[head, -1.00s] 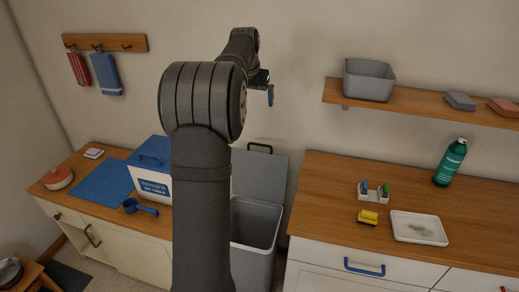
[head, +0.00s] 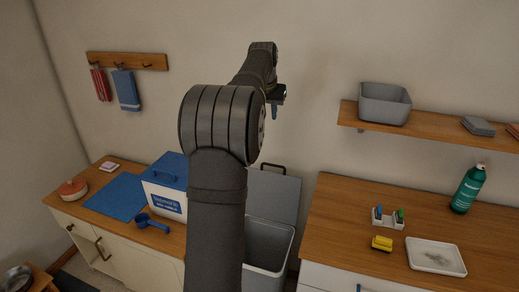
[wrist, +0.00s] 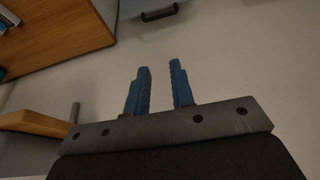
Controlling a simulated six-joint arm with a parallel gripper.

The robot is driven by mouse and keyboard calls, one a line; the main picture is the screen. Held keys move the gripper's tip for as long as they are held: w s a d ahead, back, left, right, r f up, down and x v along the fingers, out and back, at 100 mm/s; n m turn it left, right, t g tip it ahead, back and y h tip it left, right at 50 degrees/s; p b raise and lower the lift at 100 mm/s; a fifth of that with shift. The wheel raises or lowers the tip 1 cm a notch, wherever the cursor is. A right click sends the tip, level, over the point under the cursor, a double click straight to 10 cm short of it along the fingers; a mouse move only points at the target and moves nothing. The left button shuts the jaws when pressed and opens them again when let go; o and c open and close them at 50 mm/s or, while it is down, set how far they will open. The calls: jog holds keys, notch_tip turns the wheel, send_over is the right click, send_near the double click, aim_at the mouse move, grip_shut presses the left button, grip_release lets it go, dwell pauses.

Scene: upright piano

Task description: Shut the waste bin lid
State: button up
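The grey waste bin (head: 268,243) stands on the floor between the two counters, partly hidden by my arm. Its grey lid (head: 276,193) is open, tipped up against the wall, with a dark handle (head: 272,167) at its top edge. The lid handle (wrist: 160,13) shows at the top edge of that view, beyond the fingertips.
The right counter (head: 335,215) holds a green spray bottle (head: 468,189), a white tray (head: 436,257) and a yellow sponge (head: 381,243). A wall shelf (head: 440,125) with a grey tub (head: 384,103) is right of my gripper. A blue-lidded box (head: 163,190) stands left.

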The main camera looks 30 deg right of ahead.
jog(key=w+d+f, duration=0.2)
jog(key=d+f, duration=0.1)
jog(key=f, duration=0.2)
jog(key=w+d+f, duration=0.2)
jog(key=d+f, duration=0.2)
jog(key=f, duration=0.2)
jog(key=w+d+f, duration=0.2)
jog(key=d+f, duration=0.1)
jog(key=f, duration=0.2)
jog(key=shift+w+d+f, duration=0.15)
jog(key=shift+w+f, duration=0.1)
jog(key=shift+f, duration=0.15)
grip_shut()
jog(key=x, duration=1)
jog(key=shift+d+f, duration=0.2)
jog(key=shift+d, duration=0.05)
jog(key=shift+s+a, duration=1.4)
jog(key=shift+a, duration=0.05)
jog(key=shift+s+a+r, duration=0.1)
jog(key=shift+a, duration=0.05)
